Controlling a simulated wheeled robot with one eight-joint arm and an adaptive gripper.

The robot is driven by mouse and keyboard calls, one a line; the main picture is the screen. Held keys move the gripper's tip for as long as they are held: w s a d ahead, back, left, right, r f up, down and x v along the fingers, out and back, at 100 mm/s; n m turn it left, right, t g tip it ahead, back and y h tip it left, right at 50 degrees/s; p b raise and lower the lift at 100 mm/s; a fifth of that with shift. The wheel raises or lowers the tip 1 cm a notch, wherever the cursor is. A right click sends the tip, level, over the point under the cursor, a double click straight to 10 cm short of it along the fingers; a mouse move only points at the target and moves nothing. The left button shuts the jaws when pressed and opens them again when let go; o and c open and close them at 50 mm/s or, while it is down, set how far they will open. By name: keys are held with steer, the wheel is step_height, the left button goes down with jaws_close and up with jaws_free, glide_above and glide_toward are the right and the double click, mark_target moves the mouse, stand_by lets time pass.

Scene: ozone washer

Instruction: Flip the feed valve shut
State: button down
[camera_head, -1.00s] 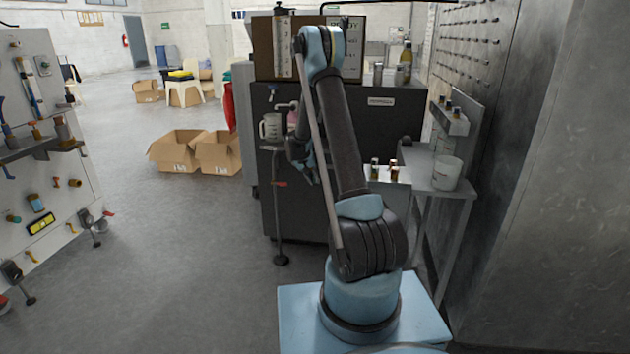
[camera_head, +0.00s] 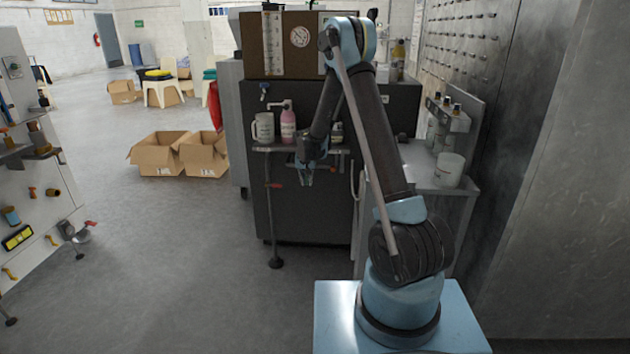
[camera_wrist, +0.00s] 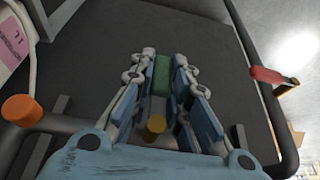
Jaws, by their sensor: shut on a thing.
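My gripper (camera_head: 305,175) is in front of the dark machine, below the level of its small shelf. In the wrist view its fingers (camera_wrist: 160,85) are closed on a small green piece (camera_wrist: 160,75). A brass-coloured cylinder (camera_wrist: 155,126) shows between the fingers, nearer the camera. A red lever handle (camera_wrist: 270,75) sits on a dark pipe at the right, apart from the fingers. In the head view a red handle (camera_head: 277,186) is on an upright pipe left of my gripper. I cannot tell which part is the feed valve.
A mug (camera_head: 263,128) and a pink bottle (camera_head: 288,125) stand on the machine's shelf. An orange cap (camera_wrist: 22,108) shows at left in the wrist view. A side bench with a white tub (camera_head: 449,170) is at right. Open floor lies at left, with cardboard boxes (camera_head: 160,155) behind.

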steer(key=shift+w, duration=0.1)
steer(key=c, duration=1.5)
jaws_free()
steer(key=v, duration=1.2)
steer(key=shift+f, duration=0.1)
